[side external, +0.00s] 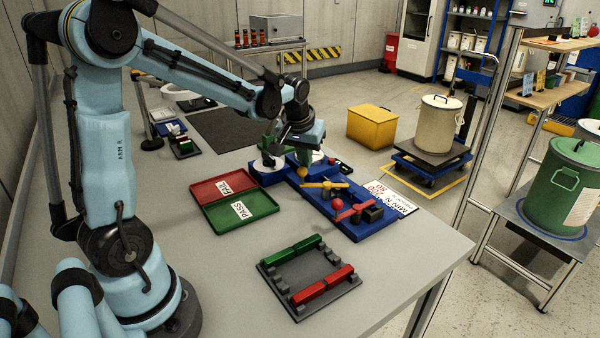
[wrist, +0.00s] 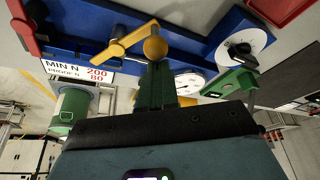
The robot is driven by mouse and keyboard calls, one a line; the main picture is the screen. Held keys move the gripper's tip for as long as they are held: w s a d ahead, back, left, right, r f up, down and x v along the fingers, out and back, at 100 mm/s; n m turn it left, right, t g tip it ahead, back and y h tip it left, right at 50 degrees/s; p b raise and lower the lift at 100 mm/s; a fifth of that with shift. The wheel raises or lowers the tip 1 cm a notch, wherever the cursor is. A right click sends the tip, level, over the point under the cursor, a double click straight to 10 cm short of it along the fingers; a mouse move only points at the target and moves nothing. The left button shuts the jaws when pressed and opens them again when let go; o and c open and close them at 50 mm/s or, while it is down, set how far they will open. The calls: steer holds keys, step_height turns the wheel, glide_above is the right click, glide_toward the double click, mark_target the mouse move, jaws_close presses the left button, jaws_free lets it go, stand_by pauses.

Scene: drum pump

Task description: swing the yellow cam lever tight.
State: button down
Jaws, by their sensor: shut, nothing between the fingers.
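The yellow cam lever (side external: 325,185) lies on the blue fixture (side external: 345,229), with a yellow ball (side external: 303,172) near its left end. In the wrist view the lever (wrist: 122,40) slants up to the right, and the ball (wrist: 155,46) is just beyond my fingertips. My gripper (side external: 304,160) points down over the ball, with its fingers shut and empty. In the wrist view the dark green fingers (wrist: 155,68) reach close to the ball; I cannot tell whether they touch it.
A red lever (side external: 352,212) sits on the fixture nearer the front. A dial (wrist: 243,47) and a white gauge (wrist: 189,82) are beside the fingers. A sign card (side external: 390,196) lies to the right. Red and green trays (side external: 240,209) are left; a grey frame (side external: 310,303) is in front.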

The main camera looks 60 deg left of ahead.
steer(key=n, duration=0.2)
steer(key=s+d+n+g+y, duration=0.1)
steer(key=n, duration=0.1)
steer(key=d+n, duration=0.1)
steer(key=shift+s+d+n+g, duration=0.15)
steer(key=shift+s+n+g, duration=0.15)
steer(key=shift+n, duration=0.1)
steer(key=shift+s+d, duration=0.1)
steer(key=shift+d, duration=0.35)
steer(key=shift+a, duration=0.1)
step_height(320, 180, up, 10)
glide_above(305, 172)
steer(key=shift+s+d+r, duration=0.1)
steer(key=shift+s+d, duration=0.05)
steer(key=shift+d, duration=0.05)
stand_by(0.6)
steer(key=s+d+f+m+t+h, duration=0.3)
steer(key=s+d+f+m+t, duration=0.2)
steer(key=s+d+m, duration=0.5)
steer(key=d+f+m, duration=0.1)
steer(key=d+m, duration=0.1)
steer(key=shift+d+f+m, duration=0.2)
steer(key=shift+m, duration=0.1)
